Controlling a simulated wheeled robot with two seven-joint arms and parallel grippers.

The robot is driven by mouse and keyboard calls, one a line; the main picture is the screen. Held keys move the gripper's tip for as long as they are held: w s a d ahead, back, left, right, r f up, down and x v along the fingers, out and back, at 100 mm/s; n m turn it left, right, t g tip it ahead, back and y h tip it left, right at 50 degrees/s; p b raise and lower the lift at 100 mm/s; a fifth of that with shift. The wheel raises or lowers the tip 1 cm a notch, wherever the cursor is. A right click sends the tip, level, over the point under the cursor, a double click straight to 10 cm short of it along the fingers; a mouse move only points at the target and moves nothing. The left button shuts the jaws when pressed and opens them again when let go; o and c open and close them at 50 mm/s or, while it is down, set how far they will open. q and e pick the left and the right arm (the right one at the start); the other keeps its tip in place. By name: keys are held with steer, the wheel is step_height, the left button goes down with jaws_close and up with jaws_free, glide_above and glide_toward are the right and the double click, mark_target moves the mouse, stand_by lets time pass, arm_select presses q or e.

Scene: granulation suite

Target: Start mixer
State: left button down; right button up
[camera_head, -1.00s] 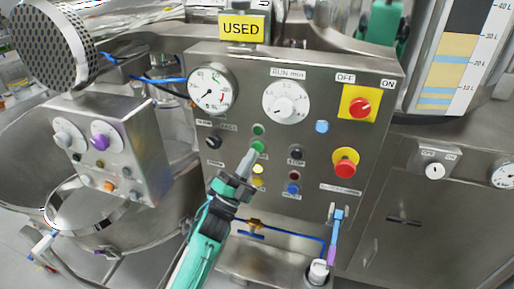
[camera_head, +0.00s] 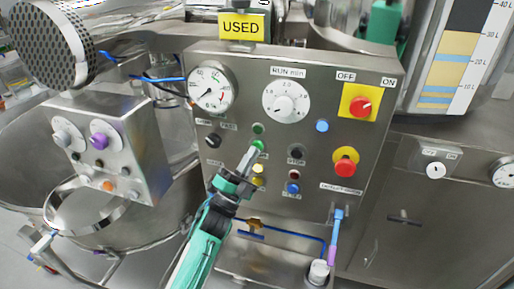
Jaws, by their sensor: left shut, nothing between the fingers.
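The steel control panel (camera_head: 225,140) faces me. It carries a green button (camera_head: 258,146) with a darker green lamp (camera_head: 257,128) above it. A black button (camera_head: 296,152) is to the right, beside a label that seems to read STOP. The RUN min dial (camera_head: 285,102) and the red rotary switch (camera_head: 361,106) on a yellow plate, between OFF and ON, are above. A red mushroom button (camera_head: 345,168) on yellow is lower right. My left gripper (camera_head: 252,154) is shut and empty, its tip at the lower edge of the green button; I cannot tell whether it touches. My right gripper is not in view.
A round gauge (camera_head: 211,90) is at the panel's upper left, below a yellow USED sign (camera_head: 241,27). A smaller control box (camera_head: 128,165) with knobs stands left. A blue and purple brush-like tool (camera_head: 335,232) hangs below the panel. Steel vessels surround the panel.

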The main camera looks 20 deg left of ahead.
arm_select(q)
steer(key=shift+w, duration=0.4)
stand_by(0.6)
steer(key=shift+s, duration=0.9)
steer(key=shift+s+a, duration=0.15)
steer(key=shift+s, duration=2.35)
